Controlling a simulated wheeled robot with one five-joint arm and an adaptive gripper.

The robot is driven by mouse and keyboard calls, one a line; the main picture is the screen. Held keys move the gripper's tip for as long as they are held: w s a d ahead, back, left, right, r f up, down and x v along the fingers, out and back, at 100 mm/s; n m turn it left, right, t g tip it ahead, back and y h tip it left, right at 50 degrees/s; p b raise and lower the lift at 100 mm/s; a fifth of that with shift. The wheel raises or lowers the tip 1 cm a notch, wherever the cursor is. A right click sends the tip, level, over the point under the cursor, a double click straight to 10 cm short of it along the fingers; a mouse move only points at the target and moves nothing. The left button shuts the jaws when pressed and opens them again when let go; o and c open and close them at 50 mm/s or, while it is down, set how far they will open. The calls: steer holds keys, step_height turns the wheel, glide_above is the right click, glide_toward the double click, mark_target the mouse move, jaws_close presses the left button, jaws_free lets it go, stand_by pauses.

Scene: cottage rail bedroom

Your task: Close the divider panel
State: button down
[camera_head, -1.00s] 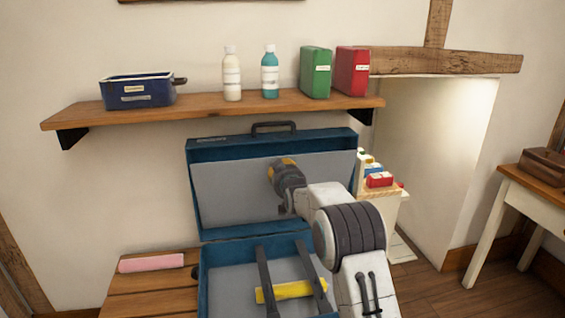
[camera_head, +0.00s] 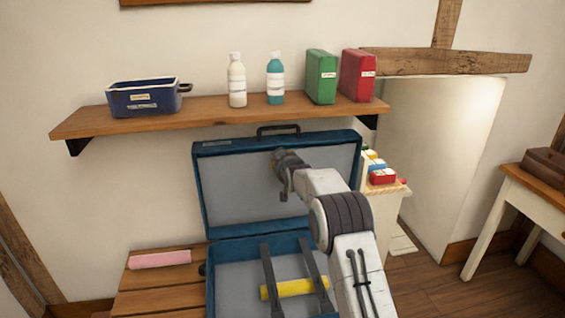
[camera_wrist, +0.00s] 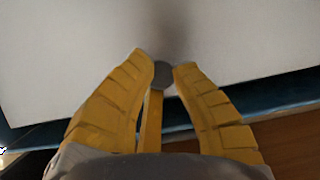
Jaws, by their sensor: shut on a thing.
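The divider panel (camera_head: 225,185) is a plain grey sheet lying within the blue raised lid (camera_head: 201,205) of an open suitcase. In the wrist view the panel (camera_wrist: 215,40) fills the upper part, above the blue lid edge (camera_wrist: 285,95). My gripper (camera_head: 279,160) is at the panel's upper middle. In the wrist view its yellow fingers (camera_wrist: 164,84) close around a small dark grey round knob (camera_wrist: 162,73) at the panel. The gripper and arm hide part of the panel and the knob in the head view.
The suitcase's lower half (camera_head: 225,249) holds dark straps and a yellow roll (camera_head: 294,289). Above is a shelf (camera_head: 210,115) with a blue bin, bottles and two boxes. A pink roll (camera_head: 160,259) lies on the slatted bench. A small white stand (camera_head: 388,205) is right of the lid.

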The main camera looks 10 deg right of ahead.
steer(key=shift+a+r, duration=0.1)
steer(key=c, duration=1)
jaws_free()
steer(key=shift+s, duration=0.1)
steer(key=shift+v, duration=5.9)
steer(key=s+r+g+p, duration=0.2)
steer(key=s+r+p, duration=0.15)
steer(key=s, duration=0.55)
steer(key=s+r+g+p, duration=0.2)
steer(key=s+r, duration=0.2)
steer(key=s, duration=0.6)
steer(key=s+g+p, duration=0.2)
steer(key=s, duration=0.7)
steer(key=s+g+p, duration=0.1)
steer(key=s+g, duration=0.1)
steer(key=s, duration=0.8)
steer(key=s+g+p, duration=0.2)
steer(key=s, duration=0.7)
steer(key=shift+s+f+g+p, duration=0.25)
steer(key=shift+s+g+p, duration=0.05)
